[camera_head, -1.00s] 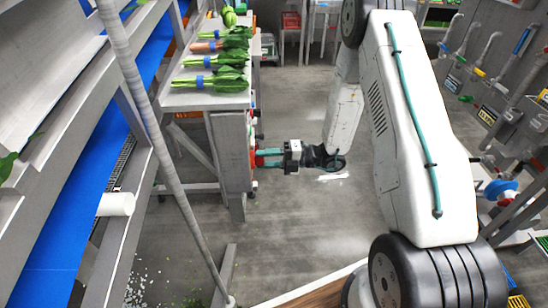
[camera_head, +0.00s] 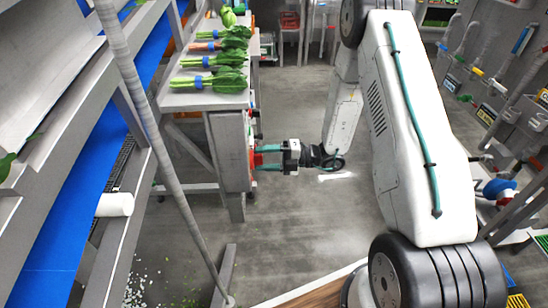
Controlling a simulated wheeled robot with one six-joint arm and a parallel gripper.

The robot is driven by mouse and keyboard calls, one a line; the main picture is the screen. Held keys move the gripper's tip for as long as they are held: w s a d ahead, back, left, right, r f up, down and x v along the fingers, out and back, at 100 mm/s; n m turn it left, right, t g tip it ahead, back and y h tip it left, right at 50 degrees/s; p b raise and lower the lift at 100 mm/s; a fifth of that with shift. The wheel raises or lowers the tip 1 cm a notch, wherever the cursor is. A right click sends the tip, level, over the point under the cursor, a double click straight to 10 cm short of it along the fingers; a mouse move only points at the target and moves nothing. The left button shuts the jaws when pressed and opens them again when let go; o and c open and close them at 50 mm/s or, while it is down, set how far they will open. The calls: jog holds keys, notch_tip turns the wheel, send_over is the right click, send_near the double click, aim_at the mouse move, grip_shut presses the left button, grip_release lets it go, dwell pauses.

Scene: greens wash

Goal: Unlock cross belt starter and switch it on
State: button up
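A grey starter panel (camera_head: 231,150) hangs at the near end of the table on the left, seen edge-on, so its face is hardly visible. A red part (camera_head: 257,160) sticks out from its right side. My gripper (camera_head: 262,158) points left at this red part, with its teal fingers at or touching it. The fingers show side-on and small, so I cannot tell whether they are open or shut on it. Small dark knobs (camera_head: 257,137) show on the panel's side above the gripper. Any lock or switch marking is hidden.
Bunched greens with blue bands (camera_head: 212,80) lie on the table (camera_head: 190,100) above the panel. A blue belt (camera_head: 75,190) and a slanted grey pole (camera_head: 165,150) are at left. Open floor (camera_head: 300,220) lies below my gripper. Wall pipes and valves (camera_head: 485,55) are at right.

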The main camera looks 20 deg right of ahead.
jog(key=v, duration=0.8)
dwell(0.4)
